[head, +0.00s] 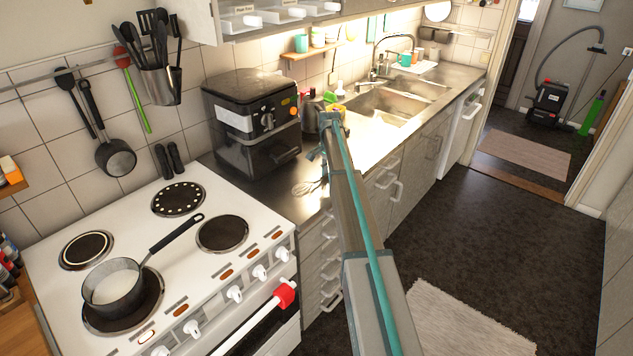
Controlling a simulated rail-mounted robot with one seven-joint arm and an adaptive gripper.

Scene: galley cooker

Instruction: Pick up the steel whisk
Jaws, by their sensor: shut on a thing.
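The steel whisk (307,187) shows by its wire loops, low over the counter strip between the cooker and the sink, just right of the black air fryer. My gripper (323,168) is at the handle end of the whisk, shut on it. My own arm hides most of the gripper and the whisk's handle. I cannot tell whether the loops touch the counter.
A black air fryer (252,122) stands close to the left of my gripper. The white cooker (190,235) holds a saucepan (113,287) of white liquid. The sink (385,103) lies beyond my arm. The floor (470,230) at right is mostly clear.

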